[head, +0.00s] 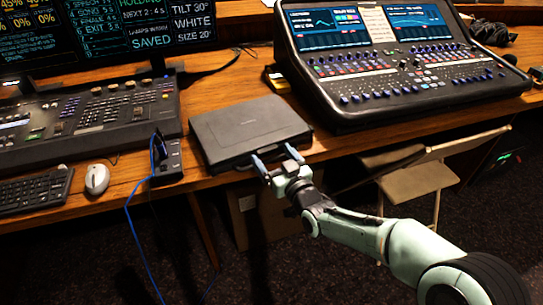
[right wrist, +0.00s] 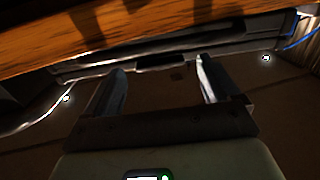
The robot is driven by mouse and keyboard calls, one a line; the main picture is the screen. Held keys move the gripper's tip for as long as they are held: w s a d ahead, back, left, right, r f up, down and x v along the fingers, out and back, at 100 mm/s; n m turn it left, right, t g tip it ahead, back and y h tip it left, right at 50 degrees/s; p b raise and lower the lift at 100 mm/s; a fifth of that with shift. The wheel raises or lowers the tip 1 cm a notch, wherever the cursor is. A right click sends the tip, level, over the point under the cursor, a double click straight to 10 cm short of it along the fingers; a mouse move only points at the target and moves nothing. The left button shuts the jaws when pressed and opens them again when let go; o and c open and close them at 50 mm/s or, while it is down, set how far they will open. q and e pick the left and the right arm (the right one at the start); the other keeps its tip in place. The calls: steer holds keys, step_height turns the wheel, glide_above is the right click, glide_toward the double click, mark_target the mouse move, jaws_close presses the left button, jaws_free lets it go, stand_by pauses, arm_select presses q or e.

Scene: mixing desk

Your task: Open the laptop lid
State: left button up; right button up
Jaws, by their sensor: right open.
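The laptop (head: 245,128) is dark and lies shut, its lid flat, at the front of the wooden desk in the head view. My right gripper (head: 275,157) is at the laptop's near edge, its two fingers spread and pointing at that edge. In the right wrist view the open fingers (right wrist: 161,66) reach toward a dark front edge with a small block in its middle, and nothing shows between them. Whether the fingertips touch the laptop I cannot tell. My left gripper is out of view.
A lighting console (head: 110,112), a white mouse (head: 96,179) and a small box with a blue cable (head: 135,235) are left of the laptop. A large mixing console (head: 400,75) stands to the right. A folding chair (head: 420,180) is by the desk's front.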

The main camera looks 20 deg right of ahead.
steer(key=shift+w+a, duration=0.15)
steer(key=shift+w, duration=0.55)
